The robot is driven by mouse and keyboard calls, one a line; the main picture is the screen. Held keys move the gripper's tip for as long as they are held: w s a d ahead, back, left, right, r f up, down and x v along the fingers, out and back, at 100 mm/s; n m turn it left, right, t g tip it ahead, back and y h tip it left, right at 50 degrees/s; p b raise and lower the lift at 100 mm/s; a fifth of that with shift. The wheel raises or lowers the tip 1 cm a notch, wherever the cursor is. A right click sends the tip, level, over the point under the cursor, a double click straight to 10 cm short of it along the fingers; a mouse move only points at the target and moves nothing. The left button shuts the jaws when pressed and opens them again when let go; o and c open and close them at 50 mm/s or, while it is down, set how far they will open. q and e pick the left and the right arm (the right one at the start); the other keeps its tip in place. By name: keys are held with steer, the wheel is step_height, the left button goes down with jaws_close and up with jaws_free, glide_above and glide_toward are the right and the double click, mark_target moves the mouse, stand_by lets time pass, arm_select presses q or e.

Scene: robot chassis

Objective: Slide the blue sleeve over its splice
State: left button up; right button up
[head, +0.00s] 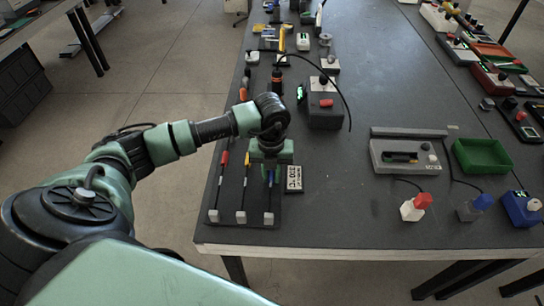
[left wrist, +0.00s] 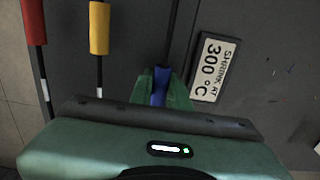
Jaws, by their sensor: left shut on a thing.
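The blue sleeve (left wrist: 160,86) sits around a dark wire (left wrist: 173,40), between the green fingertips of my left gripper (left wrist: 162,92), which is shut on it. In the head view the left gripper (head: 270,168) comes down over the rightmost of three wires on a dark board, and a bit of the blue shows below it. The blue sleeve's own splice is hidden behind the gripper body in the left wrist view. The red sleeve (left wrist: 33,20) and yellow sleeve (left wrist: 99,28) are on the neighbouring wires, each with a white band below it. My right gripper is out of view.
A "SHRINK AT 300 °C" sign (head: 294,179) lies right of the board. White end blocks (head: 241,217) stand at the board's near edge. A dark box with a red button (head: 325,104) and cable is behind. A green tray (head: 482,156) is farther right. The table middle is clear.

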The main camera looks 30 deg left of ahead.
arm_select(q)
steer(key=shift+s+d+p, duration=0.25)
steer(key=shift+s+d, duration=0.15)
steer(key=shift+s, duration=0.2)
steer(key=shift+s+d+p, duration=0.25)
steer(key=shift+s+d, duration=0.1)
steer(key=shift+s, duration=0.25)
steer(key=o, duration=0.6)
step_height(320, 180, up, 7)
steer(key=p, duration=0.4)
steer(key=shift+p, duration=0.4)
stand_by(0.5)
